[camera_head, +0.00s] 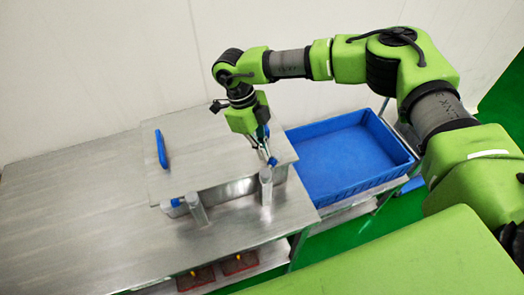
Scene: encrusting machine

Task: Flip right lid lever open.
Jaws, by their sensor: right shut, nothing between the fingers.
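A steel box with a flat metal lid (205,165) sits on the steel table, and a blue handle (161,149) stands on the lid's left part. The right lid lever (266,186) is a grey metal piece at the box's front right, with a blue end close to the lid edge. The left lid lever (197,209) is a similar piece at the front left, also with a blue end. My right gripper (268,156) points down over the lid's right part, shut and empty, its tips close to the right lever's blue end. I cannot tell whether they touch. My left gripper is out of view.
An empty blue tray (347,154) stands on a rack right of the box. The steel table (75,200) is clear at the left. Red items (238,264) lie on the shelf below. A white wall is behind.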

